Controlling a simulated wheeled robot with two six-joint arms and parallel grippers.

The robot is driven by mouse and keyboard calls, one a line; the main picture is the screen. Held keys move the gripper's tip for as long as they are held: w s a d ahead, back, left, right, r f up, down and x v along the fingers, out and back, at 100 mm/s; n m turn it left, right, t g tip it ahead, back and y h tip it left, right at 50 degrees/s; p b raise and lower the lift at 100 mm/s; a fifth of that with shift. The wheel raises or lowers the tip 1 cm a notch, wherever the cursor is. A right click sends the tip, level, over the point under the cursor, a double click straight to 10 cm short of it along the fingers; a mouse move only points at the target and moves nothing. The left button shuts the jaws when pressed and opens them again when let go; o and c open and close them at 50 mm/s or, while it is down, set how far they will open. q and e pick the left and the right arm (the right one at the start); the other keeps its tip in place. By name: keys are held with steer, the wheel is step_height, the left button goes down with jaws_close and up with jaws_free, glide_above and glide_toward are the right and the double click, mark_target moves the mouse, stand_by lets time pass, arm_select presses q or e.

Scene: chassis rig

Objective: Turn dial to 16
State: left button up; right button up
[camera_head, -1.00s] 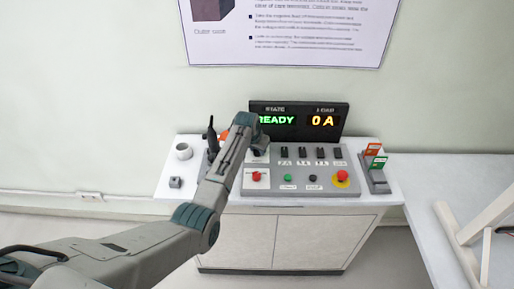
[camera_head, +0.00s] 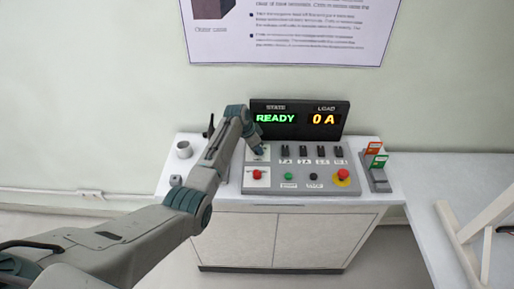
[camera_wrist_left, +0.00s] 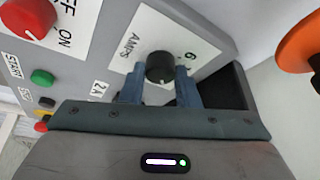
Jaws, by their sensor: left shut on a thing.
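The dial (camera_wrist_left: 160,68) is a round black knob on a white label marked AMPS in the left wrist view. A "6" shows on the label beside it; other marks are hidden or too small to read. My left gripper (camera_wrist_left: 160,88) has one finger on each side of the knob and is shut on it. In the head view my left gripper (camera_head: 257,148) is at the upper left of the grey control panel (camera_head: 325,188) and hides the dial. The display (camera_head: 298,120) reads READY and 0 A. My right gripper is not in view.
The panel carries a red knob (camera_wrist_left: 28,18) marked OFF and ON, a green button (camera_head: 288,177), a red stop button (camera_head: 342,175) and several black switches. A white cup (camera_head: 183,149) stands at left. A card holder (camera_head: 376,170) stands at right.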

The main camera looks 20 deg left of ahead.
arm_select(q)
steer(key=shift+r, duration=0.1)
stand_by(0.3)
steer(key=o, duration=1)
steer(key=shift+c, duration=0.2)
steer(key=b+v, duration=0.2)
steer(key=v, duration=0.9)
steer(key=shift+b, duration=0.4)
steer(key=shift+s+f, duration=0.1)
steer(key=shift+f, duration=0.15)
